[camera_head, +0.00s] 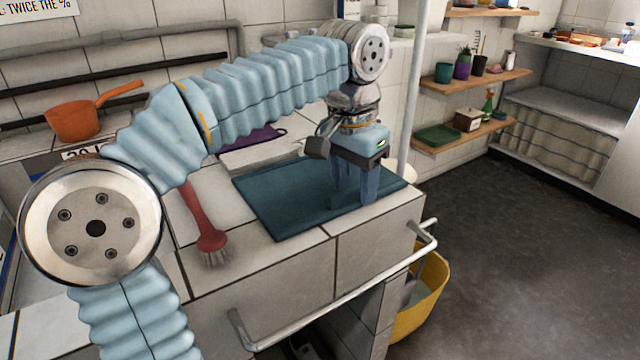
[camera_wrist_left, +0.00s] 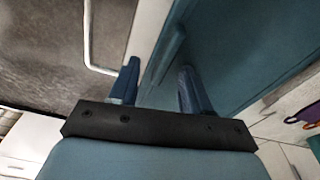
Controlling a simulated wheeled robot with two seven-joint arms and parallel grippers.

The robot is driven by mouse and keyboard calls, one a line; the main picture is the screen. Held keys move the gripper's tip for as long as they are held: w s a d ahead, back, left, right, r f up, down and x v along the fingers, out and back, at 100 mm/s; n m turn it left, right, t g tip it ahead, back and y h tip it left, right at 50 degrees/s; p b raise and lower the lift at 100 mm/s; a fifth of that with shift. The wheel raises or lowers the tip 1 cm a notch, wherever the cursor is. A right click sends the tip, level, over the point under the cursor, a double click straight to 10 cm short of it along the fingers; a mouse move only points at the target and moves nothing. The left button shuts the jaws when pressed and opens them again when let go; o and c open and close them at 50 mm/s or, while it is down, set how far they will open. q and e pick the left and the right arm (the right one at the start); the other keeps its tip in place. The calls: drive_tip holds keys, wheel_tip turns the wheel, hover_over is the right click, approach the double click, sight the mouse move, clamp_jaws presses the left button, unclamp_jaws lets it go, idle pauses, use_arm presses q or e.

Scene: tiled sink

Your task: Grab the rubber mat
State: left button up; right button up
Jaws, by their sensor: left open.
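The rubber mat (camera_head: 290,205) is a flat dark teal rectangle lying on the tiled counter. My left gripper (camera_head: 354,196) points down at the mat's right part, near its front right edge. Its two blue fingers are apart, with nothing visibly held between them. In the left wrist view, the left gripper (camera_wrist_left: 158,85) has one finger in front of the mat (camera_wrist_left: 235,50) and the other beside the mat's edge, over pale tile. I cannot tell whether the fingertips touch the mat. The fingers hide a small part of it. My right gripper is not in view.
A red brush (camera_head: 208,230) lies left of the mat. A purple item (camera_head: 255,138) lies behind it. A metal rail (camera_head: 340,298) runs along the counter front, with a yellow bucket (camera_head: 420,295) below. An orange pan (camera_head: 75,120) stands at left. Wooden shelves (camera_head: 475,82) hang beyond a white pole.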

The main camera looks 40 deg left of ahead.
use_arm(q)
drive_tip(key=shift+c, duration=0.4)
clamp_jaws()
